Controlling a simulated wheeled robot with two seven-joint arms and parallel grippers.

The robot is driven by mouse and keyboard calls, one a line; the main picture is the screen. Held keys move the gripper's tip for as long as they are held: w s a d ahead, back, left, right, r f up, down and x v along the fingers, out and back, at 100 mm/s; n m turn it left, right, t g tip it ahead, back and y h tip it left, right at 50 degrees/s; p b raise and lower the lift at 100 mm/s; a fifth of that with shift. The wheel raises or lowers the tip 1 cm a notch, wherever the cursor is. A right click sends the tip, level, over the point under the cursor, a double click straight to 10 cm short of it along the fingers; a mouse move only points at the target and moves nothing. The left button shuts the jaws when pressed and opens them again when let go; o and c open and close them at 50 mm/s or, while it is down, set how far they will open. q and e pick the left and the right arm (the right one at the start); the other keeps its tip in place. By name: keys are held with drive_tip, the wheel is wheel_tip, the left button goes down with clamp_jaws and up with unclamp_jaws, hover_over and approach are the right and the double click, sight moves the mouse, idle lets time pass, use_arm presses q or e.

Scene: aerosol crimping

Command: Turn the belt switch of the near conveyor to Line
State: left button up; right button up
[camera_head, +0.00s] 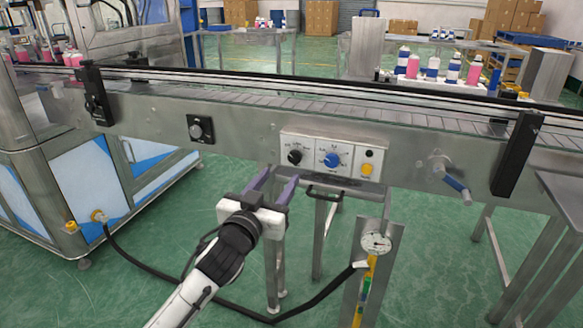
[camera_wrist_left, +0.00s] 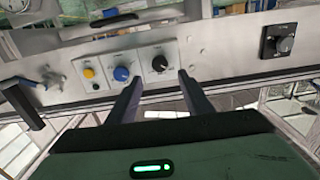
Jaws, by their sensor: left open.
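The near conveyor (camera_head: 250,118) crosses the head view. Its front carries a pale control panel (camera_head: 330,155) with a black knob (camera_head: 295,157), a blue dial (camera_head: 332,160) and a yellow button (camera_head: 366,169). A separate black square rotary switch (camera_head: 201,129) sits further left. The labels are too small to read, so I cannot tell which is the belt switch. My left gripper (camera_head: 279,178) is open and empty, below and left of the black knob. In the left wrist view its fingertips (camera_wrist_left: 159,78) point towards the panel, with the black knob (camera_wrist_left: 159,63) beyond the gap between them.
A bar handle (camera_head: 324,193) sits under the panel. A valve with a blue lever (camera_head: 455,183) is to the right. A gauge (camera_head: 376,243) and black hose stand below. Bottles (camera_head: 430,68) stand on a white tray behind the belt.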

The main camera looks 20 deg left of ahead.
sight(294, 159)
use_arm(q)
drive_tip(key=w+b, duration=0.1)
drive_tip(key=w, duration=0.7)
drive_tip(key=shift+w+d, duration=0.15)
drive_tip(key=shift+w, duration=0.5)
drive_tip(key=c, duration=1.1)
drive_tip(key=shift+o, duration=0.2)
